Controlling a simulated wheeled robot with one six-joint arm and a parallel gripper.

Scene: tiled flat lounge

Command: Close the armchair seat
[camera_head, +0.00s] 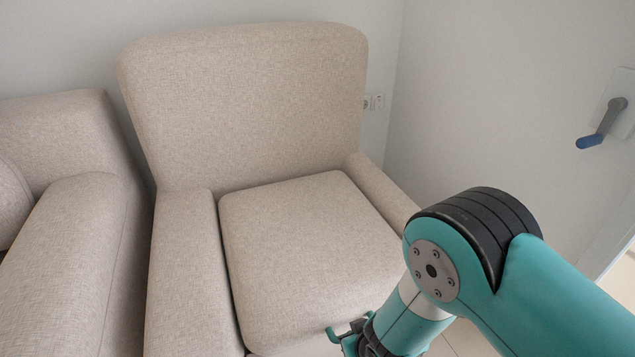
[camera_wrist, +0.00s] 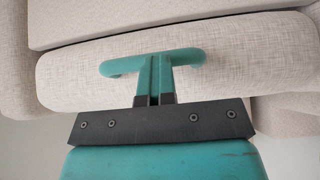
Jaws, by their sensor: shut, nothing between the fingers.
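The beige fabric armchair (camera_head: 250,110) stands against the wall in the head view. Its seat cushion (camera_head: 305,245) lies between the two armrests, with a dark narrow gap along its left side. How far the seat stands open is hard to tell. My gripper (camera_head: 345,338) is low at the seat's front right edge, partly cut off by the frame. In the wrist view my gripper (camera_wrist: 152,62) is shut and empty, its teal fingertips in front of a rounded beige cushion-like part (camera_wrist: 240,65) of the armchair. Whether they touch it is unclear.
A second beige seat (camera_head: 75,250) stands close on the left. A crank with a blue handle (camera_head: 590,141) is on the right wall. Some tiled floor (camera_head: 465,338) shows at the lower right.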

